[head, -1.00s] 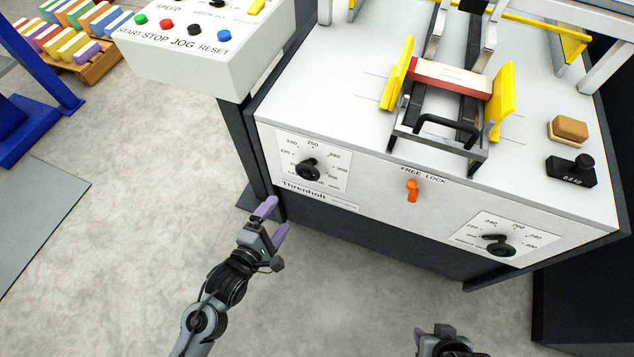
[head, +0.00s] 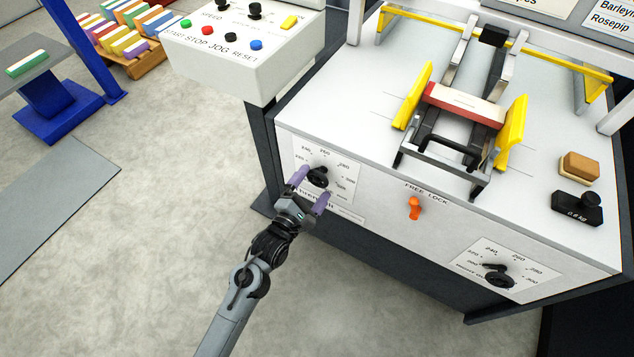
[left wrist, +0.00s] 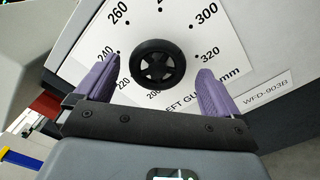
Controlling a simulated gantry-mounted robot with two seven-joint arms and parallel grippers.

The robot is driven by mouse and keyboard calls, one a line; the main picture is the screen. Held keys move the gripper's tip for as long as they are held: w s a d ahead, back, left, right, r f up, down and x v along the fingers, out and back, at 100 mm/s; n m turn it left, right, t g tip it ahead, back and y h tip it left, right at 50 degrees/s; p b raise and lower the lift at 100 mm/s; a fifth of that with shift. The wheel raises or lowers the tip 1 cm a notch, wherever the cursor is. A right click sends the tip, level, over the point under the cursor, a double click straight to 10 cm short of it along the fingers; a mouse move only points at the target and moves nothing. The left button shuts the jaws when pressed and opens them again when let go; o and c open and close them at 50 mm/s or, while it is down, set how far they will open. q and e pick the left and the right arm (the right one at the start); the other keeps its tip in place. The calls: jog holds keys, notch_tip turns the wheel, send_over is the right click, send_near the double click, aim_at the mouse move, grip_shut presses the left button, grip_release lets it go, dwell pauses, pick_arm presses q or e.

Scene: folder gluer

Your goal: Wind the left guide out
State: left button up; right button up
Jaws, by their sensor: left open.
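The left guide's black knob (head: 317,177) sits on a white dial plate on the machine's front panel. In the left wrist view the round knob (left wrist: 157,63) shows between my fingers, beyond their tips, with dial numbers around it. My left gripper (head: 311,185) is open, its two purple fingers pointing at the dial, one to each side of the knob. I cannot tell whether they touch it. The left yellow guide (head: 412,95) stands upright on the machine top, beside a red and white carton (head: 465,104). My right gripper is out of view.
An orange free/lock lever (head: 414,208) is on the panel right of the dial. A second dial knob (head: 498,275) is at the lower right. The control box (head: 240,62) with coloured buttons overhangs at upper left. Open floor lies left of the machine.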

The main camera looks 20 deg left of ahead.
pick_arm(q)
jog(key=shift+w+a, duration=0.25)
jog(key=shift+w, duration=0.8)
jog(key=shift+w+b, duration=0.15)
jog(key=shift+b, duration=0.15)
jog(key=shift+d, duration=0.3)
jog(key=shift+w+a, duration=0.1)
jog(key=shift+c, duration=0.8)
jog(key=c, duration=0.8)
jog(key=shift+r, duration=0.1)
